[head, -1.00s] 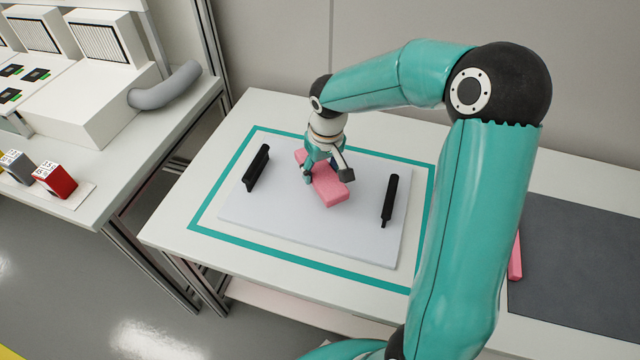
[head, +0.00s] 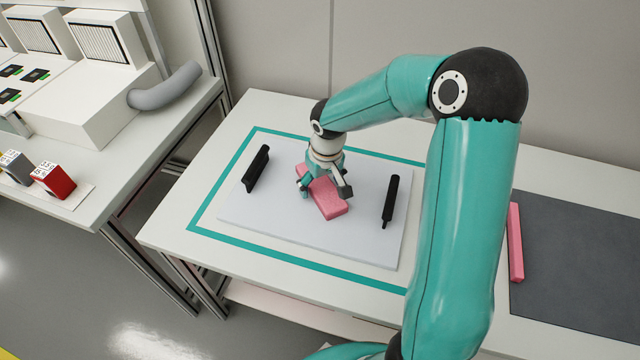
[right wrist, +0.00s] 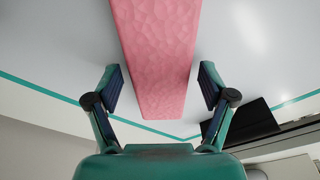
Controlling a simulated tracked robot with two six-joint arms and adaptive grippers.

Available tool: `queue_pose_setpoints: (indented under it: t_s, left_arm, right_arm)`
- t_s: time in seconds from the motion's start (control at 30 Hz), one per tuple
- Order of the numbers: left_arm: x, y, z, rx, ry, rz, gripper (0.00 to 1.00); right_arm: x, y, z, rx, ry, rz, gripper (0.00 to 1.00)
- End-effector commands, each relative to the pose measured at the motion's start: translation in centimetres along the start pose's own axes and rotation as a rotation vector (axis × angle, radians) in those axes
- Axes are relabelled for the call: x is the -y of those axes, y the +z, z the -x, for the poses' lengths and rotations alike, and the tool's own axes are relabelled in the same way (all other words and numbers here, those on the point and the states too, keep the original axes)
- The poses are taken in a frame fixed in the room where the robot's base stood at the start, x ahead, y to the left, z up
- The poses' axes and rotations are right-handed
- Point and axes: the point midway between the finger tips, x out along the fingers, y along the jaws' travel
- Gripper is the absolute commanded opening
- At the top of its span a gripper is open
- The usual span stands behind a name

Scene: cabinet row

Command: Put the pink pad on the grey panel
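The pink pad (head: 330,203) lies on the light grey panel (head: 285,222), near its middle and at an angle to its edges. In the right wrist view the pad (right wrist: 156,60) runs between the fingers of my right gripper (right wrist: 161,88). The fingers are spread, with a clear gap to the pad on both sides, so the gripper is open. In the head view the right gripper (head: 323,188) is low over the pad and hides part of it. My left gripper is not in view.
The panel has a black handle (head: 256,168) at left and another (head: 390,200) at right. A teal outline (head: 215,182) surrounds it on the white table. My right arm covers the table between.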

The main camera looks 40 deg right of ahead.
Motion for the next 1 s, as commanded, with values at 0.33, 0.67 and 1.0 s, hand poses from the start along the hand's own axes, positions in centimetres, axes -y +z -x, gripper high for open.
queue_pose_setpoints:
  t_s: [0.33,0.67,1.0]
  left_arm:
    - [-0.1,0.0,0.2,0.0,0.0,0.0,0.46]
    - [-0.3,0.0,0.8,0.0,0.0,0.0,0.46]
    - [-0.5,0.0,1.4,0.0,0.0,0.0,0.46]
  right_arm:
    - [0.0,0.0,0.3,0.0,0.0,0.0,0.84]
    - [0.0,-0.2,5.0,-0.007,0.001,-0.001,0.84]
    - [0.0,-0.1,11.0,-0.004,0.0,0.0,0.84]
